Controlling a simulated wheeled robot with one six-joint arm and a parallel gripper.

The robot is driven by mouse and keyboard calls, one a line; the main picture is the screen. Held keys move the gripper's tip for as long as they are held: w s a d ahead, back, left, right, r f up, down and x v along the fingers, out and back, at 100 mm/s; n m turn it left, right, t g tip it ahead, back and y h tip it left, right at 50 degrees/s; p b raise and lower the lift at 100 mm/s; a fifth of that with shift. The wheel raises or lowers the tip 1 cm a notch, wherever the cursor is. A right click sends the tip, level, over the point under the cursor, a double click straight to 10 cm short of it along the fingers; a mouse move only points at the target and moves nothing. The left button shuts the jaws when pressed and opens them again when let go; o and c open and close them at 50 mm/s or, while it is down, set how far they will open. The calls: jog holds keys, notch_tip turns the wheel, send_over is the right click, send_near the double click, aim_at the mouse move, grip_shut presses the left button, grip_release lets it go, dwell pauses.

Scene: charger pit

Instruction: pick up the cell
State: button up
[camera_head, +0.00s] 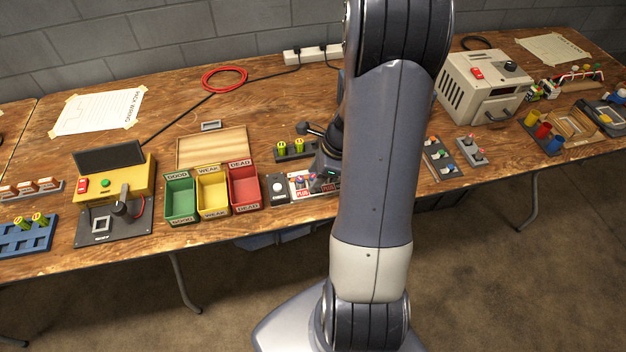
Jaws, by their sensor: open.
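Several cells with yellow-green tops show in the head view. Two cells (290,146) stand upright in a dark rack (296,155) behind the panel with the PLUS labels. More cells (39,219) stand in a blue rack (24,240) at the far left of the table. I cannot tell which one is the cell of the task. My gripper (326,172) is low over the table, just right of the dark rack and by the PLUS panel (305,186). My own arm hides much of it, and its fingertips are hard to make out. I see no cell in it.
Green GOOD (181,215), yellow WEAK (214,211) and red DEAD (245,207) bins stand left of my gripper. A yellow tester (127,180) is farther left. A beige box (484,90) stands at the right.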

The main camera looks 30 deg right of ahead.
jog(key=shift+c, duration=0.4)
grip_shut()
